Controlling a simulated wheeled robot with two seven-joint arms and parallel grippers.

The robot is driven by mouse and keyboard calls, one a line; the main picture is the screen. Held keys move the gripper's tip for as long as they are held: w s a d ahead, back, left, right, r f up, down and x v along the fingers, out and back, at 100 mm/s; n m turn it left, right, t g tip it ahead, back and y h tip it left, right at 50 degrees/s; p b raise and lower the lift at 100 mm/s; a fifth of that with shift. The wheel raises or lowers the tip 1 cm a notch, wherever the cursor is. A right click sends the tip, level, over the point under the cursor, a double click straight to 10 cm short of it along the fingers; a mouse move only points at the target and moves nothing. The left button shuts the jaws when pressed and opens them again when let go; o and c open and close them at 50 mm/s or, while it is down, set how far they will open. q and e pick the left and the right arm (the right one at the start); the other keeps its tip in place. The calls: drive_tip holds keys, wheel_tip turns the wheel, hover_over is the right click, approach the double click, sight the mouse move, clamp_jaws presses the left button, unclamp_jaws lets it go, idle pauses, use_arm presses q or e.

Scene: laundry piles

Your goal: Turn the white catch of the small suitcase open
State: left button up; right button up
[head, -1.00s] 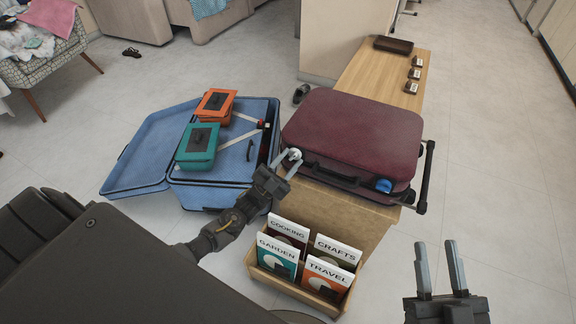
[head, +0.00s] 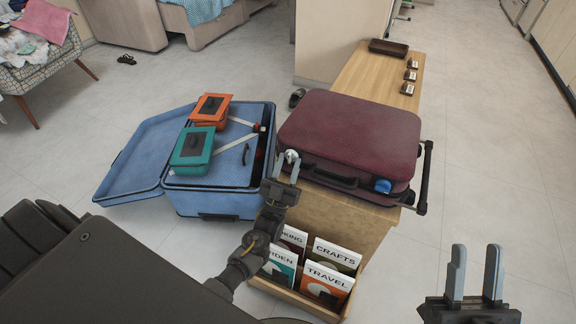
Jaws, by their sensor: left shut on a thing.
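The small maroon suitcase (head: 350,130) lies closed on the wooden bench, its handle side facing me. The white catch (head: 291,155) is at the left end of that side. My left gripper (head: 286,165) is at the catch, its fingers shut on it and partly covering it. A blue catch (head: 383,186) sits at the right end of the same side. My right gripper (head: 474,272) is open and empty at the lower right, above the floor and away from the suitcase.
An open blue suitcase (head: 135,165) with an orange case (head: 211,108) and a teal case (head: 192,147) lies left of the bench (head: 362,85). A wooden rack (head: 330,313) of booklets stands in front. A brown tray (head: 395,46) and small labelled items are at the far end. Floor at right is clear.

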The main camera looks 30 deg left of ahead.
use_arm(q)
drive_tip(key=shift+r, duration=0.1)
drive_tip(key=o, duration=1)
drive_tip(key=v, duration=1)
drive_tip(key=shift+s+f+b, duration=0.25)
drive_tip(key=shift+f+b, duration=0.05)
drive_tip(key=shift+f, duration=0.05)
use_arm(e)
drive_tip(key=shift+s+d+r+t, duration=0.3)
drive_tip(key=shift+d+r+t, duration=0.15)
drive_tip(key=shift+t, duration=0.25)
drive_tip(key=shift+w+f, duration=0.1)
drive_tip(key=shift+f, duration=0.05)
